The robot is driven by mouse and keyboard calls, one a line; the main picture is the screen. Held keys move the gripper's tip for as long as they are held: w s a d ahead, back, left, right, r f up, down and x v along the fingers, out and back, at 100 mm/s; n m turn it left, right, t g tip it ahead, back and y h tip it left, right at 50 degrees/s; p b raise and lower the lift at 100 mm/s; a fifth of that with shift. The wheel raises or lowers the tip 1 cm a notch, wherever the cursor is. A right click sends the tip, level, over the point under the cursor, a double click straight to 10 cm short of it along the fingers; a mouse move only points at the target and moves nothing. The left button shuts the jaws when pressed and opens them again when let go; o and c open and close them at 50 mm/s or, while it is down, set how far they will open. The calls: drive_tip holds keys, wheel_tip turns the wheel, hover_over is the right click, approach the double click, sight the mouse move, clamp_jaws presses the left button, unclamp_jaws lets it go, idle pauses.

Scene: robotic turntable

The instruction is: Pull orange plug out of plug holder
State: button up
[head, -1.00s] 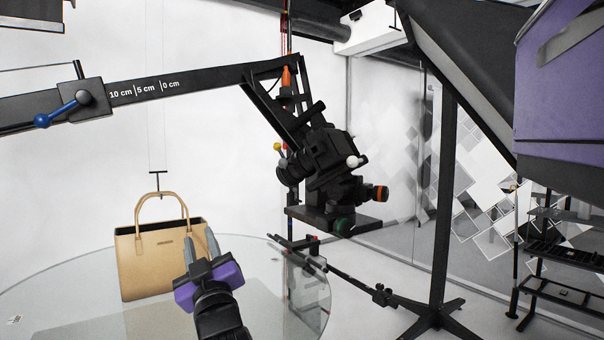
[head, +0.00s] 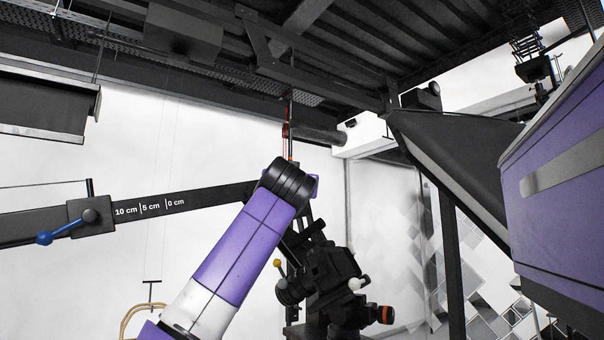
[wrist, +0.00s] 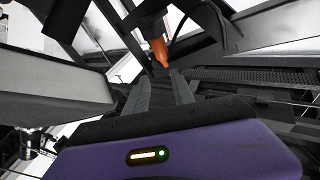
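The orange plug (wrist: 160,52) shows in the wrist view, just beyond my fingertips and roughly in line with the gap between them. Its upper end meets a dark holder part (wrist: 150,27) on the camera rig's arm. My gripper (wrist: 160,80) is open, with two grey fingers apart and nothing between them. The plug looks apart from both fingers. In the head view my purple and white arm covers the area of the plug, and neither plug nor fingers can be seen there.
A large dark softbox (head: 455,125) stands at the right. Dark ceiling beams run overhead.

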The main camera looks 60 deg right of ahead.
drive_tip(key=s+a+n+t+y, duration=0.15)
drive_tip(key=s+n+y, duration=0.35)
drive_tip(key=y, duration=0.5)
drive_tip(key=w+d+f+n+p, duration=0.1)
drive_tip(key=w+d+f+p, duration=0.1)
drive_tip(key=w+d, duration=0.2)
drive_tip(key=w, duration=0.2)
drive_tip(key=shift+w, duration=0.4)
drive_tip(key=shift+a, duration=0.1)
clamp_jaws()
drive_tip(key=shift+r, duration=0.15)
